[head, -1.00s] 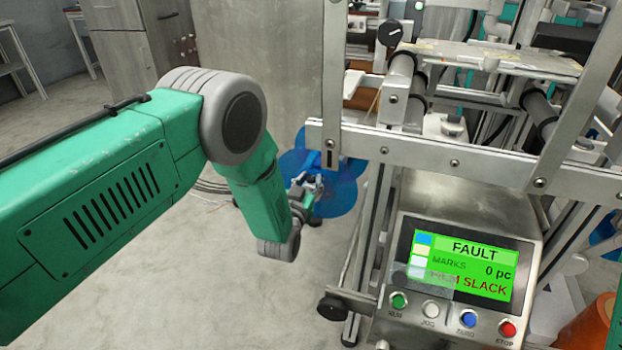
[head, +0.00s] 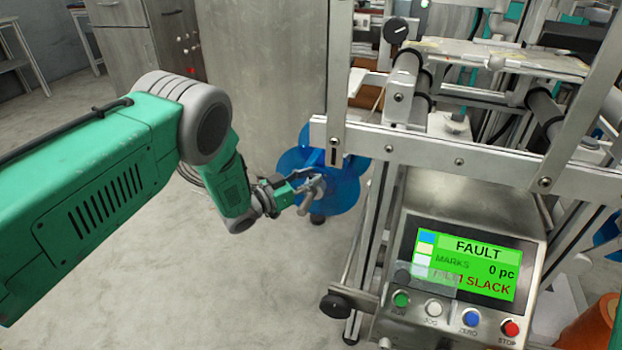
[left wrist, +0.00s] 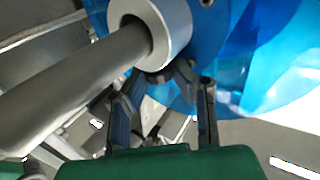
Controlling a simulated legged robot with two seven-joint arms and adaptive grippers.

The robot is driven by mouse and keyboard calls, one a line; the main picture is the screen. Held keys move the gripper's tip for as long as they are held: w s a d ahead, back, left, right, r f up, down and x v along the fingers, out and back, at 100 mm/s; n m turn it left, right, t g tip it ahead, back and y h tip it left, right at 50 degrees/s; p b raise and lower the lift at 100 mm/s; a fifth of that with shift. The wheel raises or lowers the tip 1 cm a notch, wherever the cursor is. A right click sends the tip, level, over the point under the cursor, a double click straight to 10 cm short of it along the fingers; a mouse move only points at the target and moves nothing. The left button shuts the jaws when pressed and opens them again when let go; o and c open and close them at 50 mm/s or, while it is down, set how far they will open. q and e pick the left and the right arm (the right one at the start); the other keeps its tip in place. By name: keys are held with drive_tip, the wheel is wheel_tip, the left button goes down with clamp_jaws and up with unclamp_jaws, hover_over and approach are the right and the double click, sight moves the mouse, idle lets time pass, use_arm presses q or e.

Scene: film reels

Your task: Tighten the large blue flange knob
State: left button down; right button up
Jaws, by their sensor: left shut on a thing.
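The large blue flange (head: 340,190) stands upright below the left end of the machine's front rail. It is partly translucent and partly hidden by the rail. My left gripper (head: 311,190) reaches it from the left, at the near side of its middle. In the left wrist view the blue flange (left wrist: 208,42) fills the upper right, with a pale round collar (left wrist: 178,22) and a grey shaft (left wrist: 85,80) in front of it. My left gripper's fingers (left wrist: 172,76) are shut just under the collar on a small part, seemingly the flange's knob, mostly hidden. My right gripper is not in view.
The control panel (head: 463,262) reads FAULT and FILM SLACK. The metal front rail (head: 420,152) runs above and right of the gripper. Open floor (head: 130,310) lies below my left arm.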

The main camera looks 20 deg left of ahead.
use_arm(q)
drive_tip(key=shift+f, duration=0.15)
drive_tip(key=c, duration=1.3)
unclamp_jaws()
drive_tip(key=shift+a, duration=0.1)
drive_tip(key=shift+v, duration=3.95)
